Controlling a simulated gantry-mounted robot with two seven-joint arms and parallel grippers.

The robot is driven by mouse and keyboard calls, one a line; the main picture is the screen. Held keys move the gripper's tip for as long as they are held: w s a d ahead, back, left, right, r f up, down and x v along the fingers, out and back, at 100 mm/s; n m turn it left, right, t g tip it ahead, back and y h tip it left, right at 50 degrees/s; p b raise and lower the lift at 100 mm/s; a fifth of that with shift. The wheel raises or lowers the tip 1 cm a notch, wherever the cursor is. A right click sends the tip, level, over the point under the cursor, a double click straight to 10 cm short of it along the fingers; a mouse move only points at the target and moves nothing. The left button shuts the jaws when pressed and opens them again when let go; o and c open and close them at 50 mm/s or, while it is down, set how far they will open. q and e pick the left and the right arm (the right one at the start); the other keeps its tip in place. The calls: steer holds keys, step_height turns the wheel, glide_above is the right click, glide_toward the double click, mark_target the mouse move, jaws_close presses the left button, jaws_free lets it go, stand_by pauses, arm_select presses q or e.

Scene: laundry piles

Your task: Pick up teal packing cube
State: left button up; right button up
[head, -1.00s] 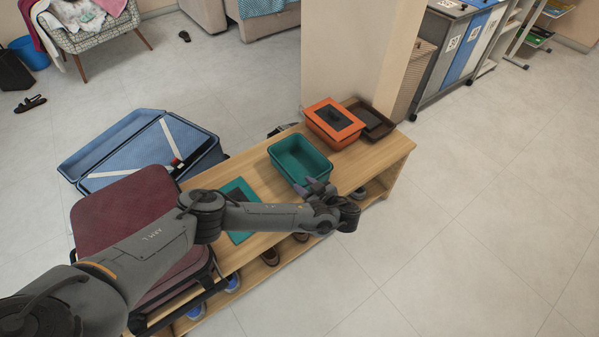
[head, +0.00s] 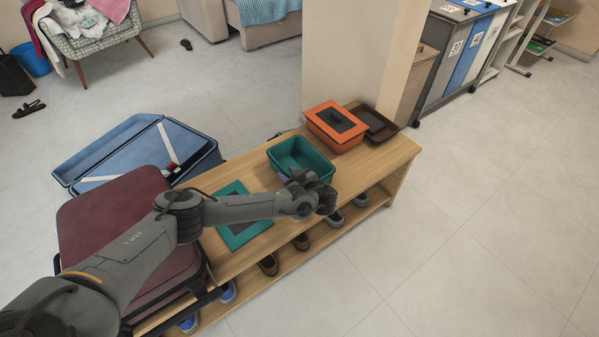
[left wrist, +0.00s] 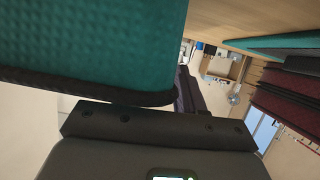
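The teal packing cube (head: 301,156) is an open, empty-looking box on the wooden bench. A flat teal panel with a dark centre (head: 240,214), which looks like its lid, lies on the bench to its left. My left gripper (head: 303,178) is at the cube's near side and overlaps its rim in the head view. In the left wrist view a teal textured wall (left wrist: 95,45) with a dark edge fills the upper left, very close to the gripper body. The fingers are not clear, so I cannot tell whether they are closed or touch the cube. My right gripper is not in view.
An orange box (head: 336,124) and a brown tray (head: 374,122) are on the far end of the bench (head: 375,165). A maroon suitcase (head: 125,225) is at the left, with an open blue suitcase (head: 140,150) behind. Shoes (head: 301,242) stand below. The floor at right is clear.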

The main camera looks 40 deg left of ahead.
arm_select(q)
steer(key=shift+w+a+f, duration=0.1)
steer(key=shift+a, duration=0.05)
steer(key=shift+c, duration=0.4)
jaws_close()
